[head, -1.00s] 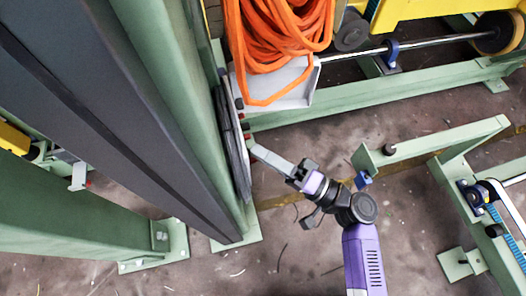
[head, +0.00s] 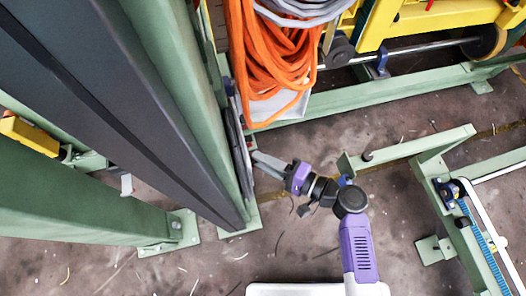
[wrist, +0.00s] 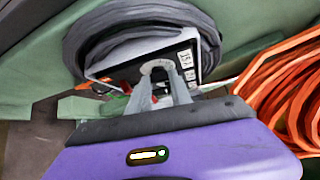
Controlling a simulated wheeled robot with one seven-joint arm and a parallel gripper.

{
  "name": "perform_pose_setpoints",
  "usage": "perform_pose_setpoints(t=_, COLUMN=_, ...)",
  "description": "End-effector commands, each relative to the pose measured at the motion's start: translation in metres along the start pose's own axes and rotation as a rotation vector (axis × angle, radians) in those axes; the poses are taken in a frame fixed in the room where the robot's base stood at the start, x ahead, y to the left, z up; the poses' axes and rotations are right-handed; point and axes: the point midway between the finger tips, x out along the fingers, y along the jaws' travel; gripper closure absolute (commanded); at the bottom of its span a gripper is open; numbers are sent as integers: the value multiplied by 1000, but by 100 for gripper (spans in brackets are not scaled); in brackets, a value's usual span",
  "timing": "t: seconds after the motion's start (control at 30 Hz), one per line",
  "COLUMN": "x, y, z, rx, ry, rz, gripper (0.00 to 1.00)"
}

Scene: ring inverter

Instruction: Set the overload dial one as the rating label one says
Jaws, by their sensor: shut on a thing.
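My gripper (wrist: 162,88) reaches up to a control box (wrist: 203,47) in the wrist view. Its two grey fingers are shut on a light grey round knob, the dial (wrist: 157,66), at the box's lower edge. The dial's pointer and scale cannot be made out. White labels (wrist: 187,62) with small dark print sit on the dark face to the right of the dial; which is rating label one is unclear. In the head view my gripper (head: 257,158) meets the green post's side; the dial is hidden there.
A dark coiled cable (wrist: 110,25) hangs around the box. Orange hose (head: 262,70) hangs close by on the right in the wrist view. A green post (head: 180,90) stands left of my gripper. A low green frame (head: 415,147) stands right of my arm. Bare floor lies below.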

Motion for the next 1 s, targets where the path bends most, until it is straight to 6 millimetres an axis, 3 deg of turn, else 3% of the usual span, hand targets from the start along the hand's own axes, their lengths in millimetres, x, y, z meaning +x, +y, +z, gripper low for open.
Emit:
perform_pose_setpoints(t=0.07, x=-2, y=-8, z=0, rx=31, ry=1, rz=30, gripper=100)
perform_pose_setpoints(t=0.97, x=-1, y=-1, z=-1, rx=128, ry=2, rz=128, gripper=100)
perform_pose_setpoints(t=1.0, x=-1, y=-1, z=-1, rx=128, ry=2, rz=128, gripper=67)
